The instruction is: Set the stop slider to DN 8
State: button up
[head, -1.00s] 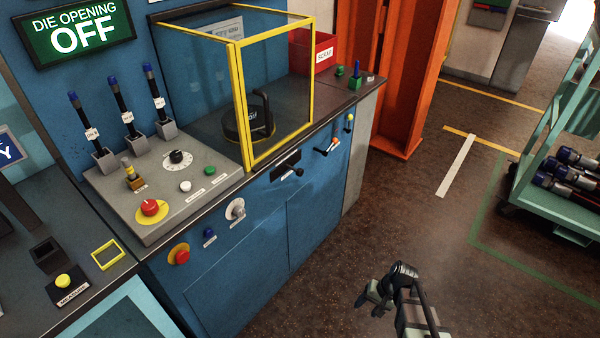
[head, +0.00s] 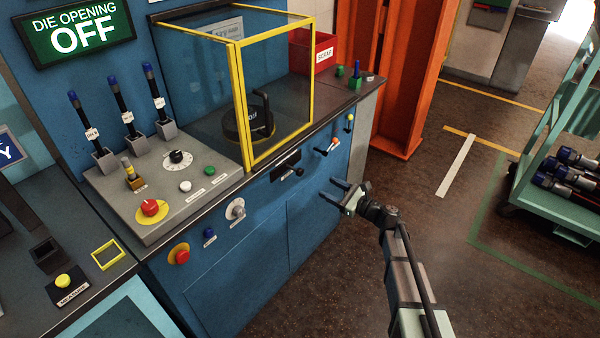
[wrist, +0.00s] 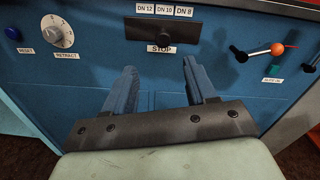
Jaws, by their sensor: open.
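The stop slider's dark plate (wrist: 138,32) is on the blue cabinet front, with a STOP label (wrist: 160,49) below it. Labels DN 12 (wrist: 145,8), DN 10 (wrist: 165,9) and DN 8 (wrist: 184,11) run left to right above it. In the head view the slider plate (head: 284,162) has a black knob (head: 298,172) sticking out. I cannot clearly tell in the wrist view which mark the knob stands at. My gripper (head: 329,188) is open and empty, in front of the cabinet, right of the slider. In the wrist view my gripper (wrist: 161,70) has its fingers below the plate, spread apart.
Left of the slider are the RETRACT dial (wrist: 58,32) and blue RESET button (wrist: 13,33). Right of it is an orange-knobbed lever (wrist: 277,49). A yellow-framed guard (head: 313,95) stands on the cabinet top. A hose cart (head: 555,195) stands at right; the floor between is clear.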

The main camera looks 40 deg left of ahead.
aim_at(302, 172)
jog(key=a+m, duration=0.1)
jog(key=a, duration=0.6)
jog(key=a+m, duration=0.2)
jog(key=a, duration=0.4)
jog(key=shift+w+a, duration=0.15)
jog(key=shift+a, duration=0.25)
grip_shut()
dwell(0.4)
